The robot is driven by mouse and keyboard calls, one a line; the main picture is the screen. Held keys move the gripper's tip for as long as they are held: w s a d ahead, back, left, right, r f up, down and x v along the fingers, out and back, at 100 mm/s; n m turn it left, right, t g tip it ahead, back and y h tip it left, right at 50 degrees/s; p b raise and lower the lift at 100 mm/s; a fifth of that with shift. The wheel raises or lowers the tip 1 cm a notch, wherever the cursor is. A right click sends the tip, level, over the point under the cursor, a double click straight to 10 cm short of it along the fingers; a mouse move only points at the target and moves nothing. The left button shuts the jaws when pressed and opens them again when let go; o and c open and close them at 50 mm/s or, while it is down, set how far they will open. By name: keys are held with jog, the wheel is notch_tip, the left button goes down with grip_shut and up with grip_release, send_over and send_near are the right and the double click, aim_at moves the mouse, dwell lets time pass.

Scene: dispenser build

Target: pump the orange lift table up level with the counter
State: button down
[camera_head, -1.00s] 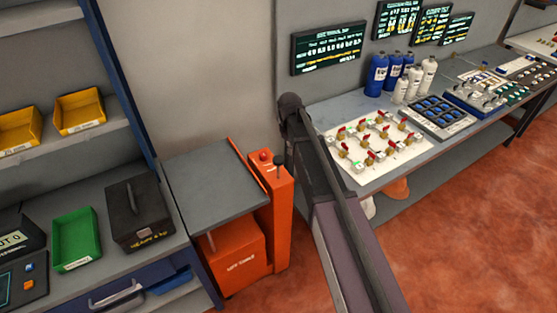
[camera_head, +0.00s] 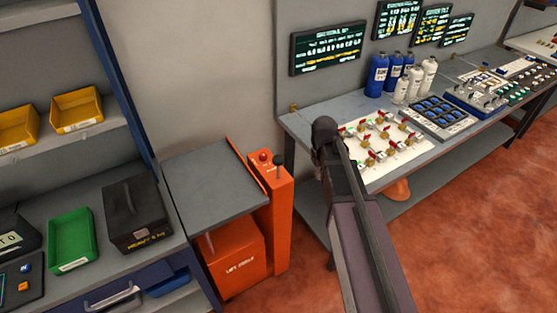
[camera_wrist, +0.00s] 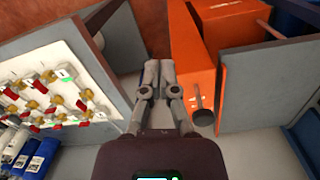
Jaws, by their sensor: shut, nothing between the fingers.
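The orange lift table (camera_head: 232,258) stands between the left bench and the right bench, with a flat, empty grey top (camera_head: 212,190). At its right side rises an orange post (camera_head: 277,220) with a red button (camera_head: 264,157) and a black-knobbed lever (camera_head: 278,160). The grey top looks close to the height of the left counter (camera_head: 98,215); I cannot tell if they are level. In the wrist view my gripper (camera_wrist: 152,68) is shut and empty, beside the orange post (camera_wrist: 190,60) and apart from the black knob (camera_wrist: 203,118).
A valve board (camera_head: 375,150) lies on the right bench (camera_head: 310,112), just beyond my arm, with bottles (camera_head: 378,75) behind it. A black box (camera_head: 135,212) and green bin (camera_head: 73,240) sit on the left counter. Red floor in front is open.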

jog(key=shift+m, duration=0.8)
jog(key=shift+s+d+f+b, duration=0.2)
jog(key=shift+s+d, duration=0.55)
jog(key=shift+s, duration=0.25)
jog(key=shift+s+d+f+b, duration=0.1)
jog(key=shift+s+d+f, duration=0.1)
jog(key=shift+s+d, duration=0.7)
jog(key=shift+s+a, duration=0.1)
jog(key=shift+a, duration=0.05)
jog(key=s+d+f+m+b, duration=0.3)
jog(key=s+d+f+b, duration=0.1)
jog(key=s+f+b, duration=0.2)
jog(key=shift+s+d+f, duration=0.25)
jog(key=shift+s+d, duration=0.1)
jog(key=shift+s, duration=0.55)
jog(key=shift+a, duration=0.1)
